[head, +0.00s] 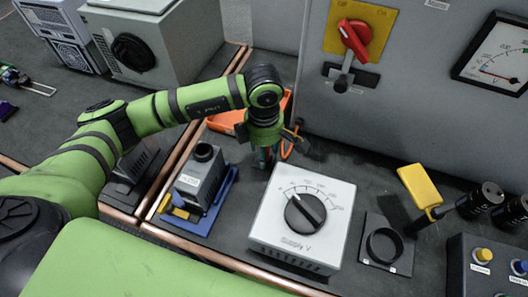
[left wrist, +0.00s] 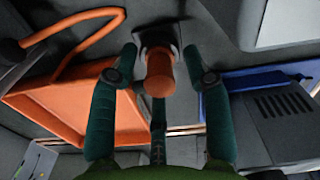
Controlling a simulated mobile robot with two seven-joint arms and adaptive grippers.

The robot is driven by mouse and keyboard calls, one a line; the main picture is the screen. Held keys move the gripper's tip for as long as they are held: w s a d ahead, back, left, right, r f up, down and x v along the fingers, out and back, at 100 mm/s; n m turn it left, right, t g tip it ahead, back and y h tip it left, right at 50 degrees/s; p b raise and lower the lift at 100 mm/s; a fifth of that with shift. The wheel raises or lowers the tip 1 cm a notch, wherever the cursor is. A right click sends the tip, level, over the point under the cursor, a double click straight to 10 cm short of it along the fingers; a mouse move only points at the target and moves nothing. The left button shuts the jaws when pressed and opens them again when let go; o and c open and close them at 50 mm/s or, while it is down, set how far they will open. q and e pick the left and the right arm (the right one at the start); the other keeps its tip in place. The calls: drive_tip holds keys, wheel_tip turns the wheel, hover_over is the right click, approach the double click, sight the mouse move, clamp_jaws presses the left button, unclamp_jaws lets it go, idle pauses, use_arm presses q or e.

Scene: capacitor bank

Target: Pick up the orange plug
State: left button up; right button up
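The orange plug (left wrist: 160,73) is a short orange cylinder on a dark base, seen near the top middle of the left wrist view. My left gripper (left wrist: 160,62) is open, with one dark green finger on each side of the plug and a gap on both sides. In the head view my left gripper (head: 277,153) points down behind the white supply box, and the plug is hidden by the gripper and arm. My right gripper is in neither view.
An orange tray (left wrist: 75,105) and orange cable (left wrist: 72,38) lie left of the plug in the wrist view. A blue-based device (head: 205,183) and white supply box (head: 324,200) stand close by. The grey cabinet (head: 395,110) rises behind.

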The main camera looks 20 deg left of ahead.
use_arm(q)
clamp_jaws()
drive_tip(key=shift+r, duration=0.1)
